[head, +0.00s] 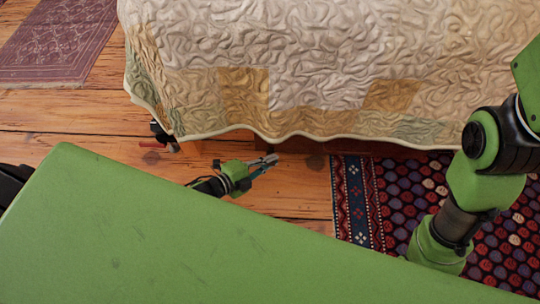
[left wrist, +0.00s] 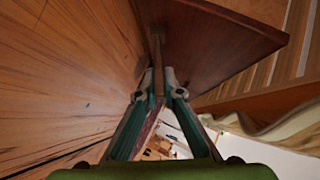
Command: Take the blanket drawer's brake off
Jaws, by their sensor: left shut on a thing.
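In the head view my left gripper (head: 268,162) is low over the floorboards, at the hem of the bed's quilt. In the left wrist view my left gripper (left wrist: 158,86) has its fingertips close together on a thin brown lever (left wrist: 157,56), which seems to be the brake. The lever stands against a dark red-brown wooden panel (left wrist: 222,38), apparently part of the blanket drawer. In the head view the quilt hides most of the drawer, and the lever cannot be made out. My right arm shows at the right, but its gripper does not.
The quilt (head: 310,60) covers the bed and hangs low. A small red-and-black part (head: 153,145) sticks out under its left corner. A patterned rug (head: 400,195) lies right of the left gripper, a purple rug (head: 62,40) far left. Bare floorboards (head: 70,115) lie left.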

